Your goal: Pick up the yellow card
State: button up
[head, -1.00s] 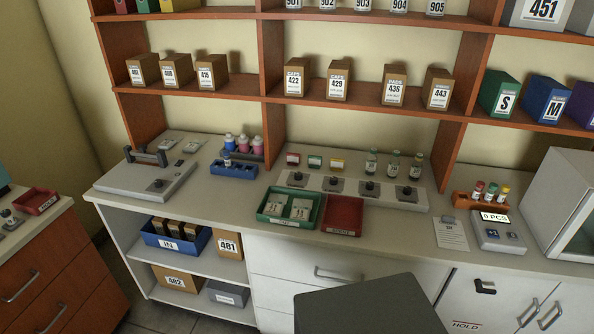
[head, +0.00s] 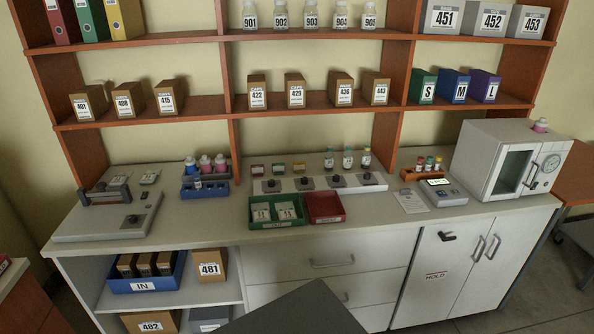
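The yellow card (head: 299,167) is a small yellow-and-white piece at the back of the counter (head: 385,215). It is the rightmost of three small cards in a row, to the right of a green card (head: 278,169) and a red card (head: 257,170). The cards are behind a strip with several black knobs (head: 320,184), and three capped bottles (head: 347,159) stand to their right. My gripper is not in view.
A green tray (head: 278,224) with packets and a red tray (head: 325,208) are in front of the knob strip. A flat grey device (head: 110,215) is at the left, and a white incubator (head: 508,160) at the right. Shelves rise behind the counter.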

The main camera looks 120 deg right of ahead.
aim_at(299, 167)
jog(key=z, duration=3.7)
